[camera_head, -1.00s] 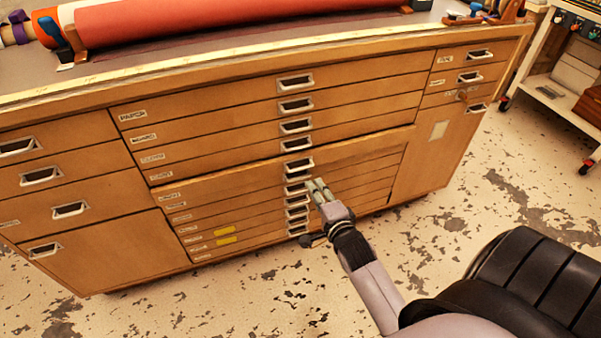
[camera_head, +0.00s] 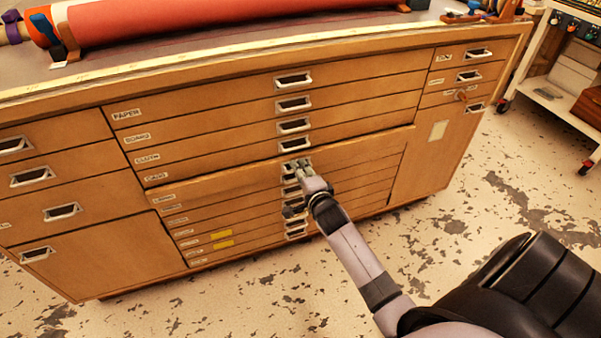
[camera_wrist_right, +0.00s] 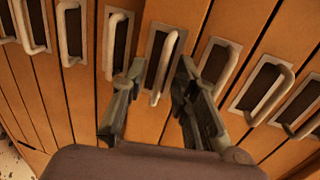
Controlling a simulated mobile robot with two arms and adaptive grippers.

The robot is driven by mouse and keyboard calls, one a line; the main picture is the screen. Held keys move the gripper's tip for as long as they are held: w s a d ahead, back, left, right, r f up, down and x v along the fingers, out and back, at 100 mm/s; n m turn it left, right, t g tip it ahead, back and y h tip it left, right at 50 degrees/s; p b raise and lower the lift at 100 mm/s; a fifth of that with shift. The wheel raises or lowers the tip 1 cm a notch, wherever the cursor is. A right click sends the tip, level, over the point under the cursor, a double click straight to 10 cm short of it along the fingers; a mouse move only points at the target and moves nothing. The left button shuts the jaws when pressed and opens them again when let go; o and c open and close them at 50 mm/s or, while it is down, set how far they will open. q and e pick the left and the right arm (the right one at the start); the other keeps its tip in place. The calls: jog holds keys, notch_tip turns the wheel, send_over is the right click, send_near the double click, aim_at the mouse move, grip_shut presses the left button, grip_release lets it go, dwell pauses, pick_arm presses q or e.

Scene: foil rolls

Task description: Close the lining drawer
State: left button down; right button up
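The lining drawer (camera_head: 235,180) is the wide wooden drawer just below the upper group in the cabinet, its small label at its left end. Its front stands out slightly from the drawers below it. My right gripper (camera_head: 299,166) is at its metal handle, partly covering it. In the right wrist view the two fingers of the right gripper (camera_wrist_right: 159,72) are apart, one on each side of a metal pull handle (camera_wrist_right: 165,66). I cannot tell whether they touch it. My left gripper is not in view.
Similar drawers with metal handles lie above (camera_head: 220,118) and below (camera_head: 255,225). The cabinet top (camera_head: 350,32) holds a large red roll (camera_head: 235,22). A white shelf cart (camera_head: 560,100) stands at the right. The speckled floor (camera_head: 230,305) in front is clear.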

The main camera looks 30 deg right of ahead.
grip_shut()
dwell(0.7)
